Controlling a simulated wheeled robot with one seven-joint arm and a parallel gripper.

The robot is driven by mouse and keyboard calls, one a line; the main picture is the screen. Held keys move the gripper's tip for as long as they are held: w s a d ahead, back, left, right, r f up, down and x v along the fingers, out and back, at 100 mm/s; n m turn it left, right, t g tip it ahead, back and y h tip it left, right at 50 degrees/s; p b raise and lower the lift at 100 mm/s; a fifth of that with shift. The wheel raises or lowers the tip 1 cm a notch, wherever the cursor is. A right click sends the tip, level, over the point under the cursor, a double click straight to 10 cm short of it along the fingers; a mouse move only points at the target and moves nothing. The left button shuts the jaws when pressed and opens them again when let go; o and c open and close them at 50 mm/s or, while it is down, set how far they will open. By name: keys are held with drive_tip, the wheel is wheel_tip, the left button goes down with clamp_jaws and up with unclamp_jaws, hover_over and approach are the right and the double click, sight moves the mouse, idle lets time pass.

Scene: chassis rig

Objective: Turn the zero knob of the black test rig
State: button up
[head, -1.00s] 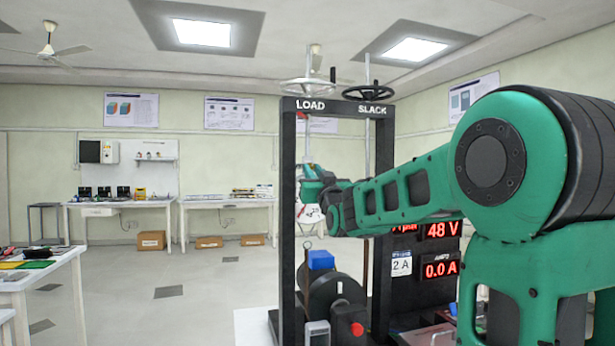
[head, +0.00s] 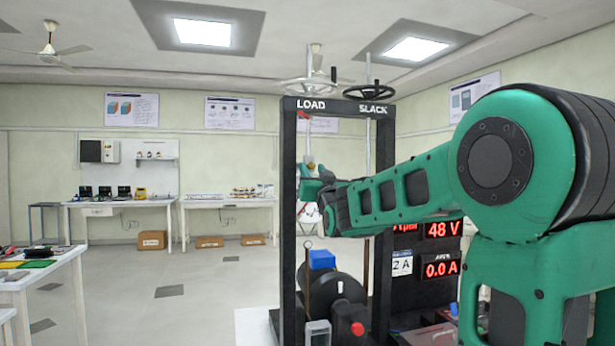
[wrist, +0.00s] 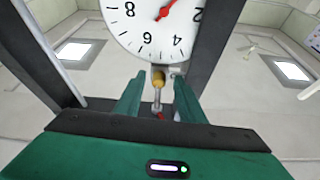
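The black test rig (head: 287,220) stands right of centre in the head view, its top bar marked LOAD and SLACK. In the wrist view a white dial (wrist: 145,35) with a red pointer fills the top. A small brass-coloured knob (wrist: 158,76), apparently the zero knob, shows at the dial's edge. My gripper (wrist: 159,80) is open, with one green finger on each side of the knob. I see gaps between knob and fingers. In the head view my gripper (head: 313,180) is inside the rig's frame, small and partly hidden by my arm.
Two handwheels, one white (head: 308,84) and one black (head: 368,92), top the rig. A motor with a blue box (head: 322,260) and a red button (head: 357,328) sits low in it. Red displays (head: 441,269) stand at right.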

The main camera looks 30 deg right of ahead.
drive_tip(key=shift+s, duration=0.1)
drive_tip(key=v, duration=1)
drive_tip(key=shift+s+f, duration=0.15)
drive_tip(key=shift+f, duration=0.1)
drive_tip(key=shift+a, duration=0.1)
drive_tip(key=s+d+f+g+y, duration=0.1)
drive_tip(key=s+f+g, duration=0.25)
drive_tip(key=f, duration=0.45)
drive_tip(key=s+d+f+m+g, duration=0.15)
drive_tip(key=f+g, duration=0.25)
drive_tip(key=f, duration=0.4)
drive_tip(key=s+d+f+n+g+y, duration=0.1)
drive_tip(key=s+f+g, duration=0.25)
drive_tip(key=f, duration=0.45)
drive_tip(key=s+a+f+g+y, duration=0.1)
drive_tip(key=s+a+f+g, duration=0.1)
drive_tip(key=s+f, duration=0.3)
drive_tip(key=s+a+f+m+g+y, duration=0.1)
drive_tip(key=s+a+f+g+y, duration=0.1)
drive_tip(key=s, duration=1)
drive_tip(key=s+a+f+g+y, duration=0.2)
drive_tip(key=s+a+f+g, duration=0.2)
drive_tip(key=s, duration=0.5)
wheel_tip(320, 180, down, 4)
drive_tip(key=g, duration=0.2)
drive_tip(key=shift+g, duration=0.3)
drive_tip(key=shift+w, duration=0.1)
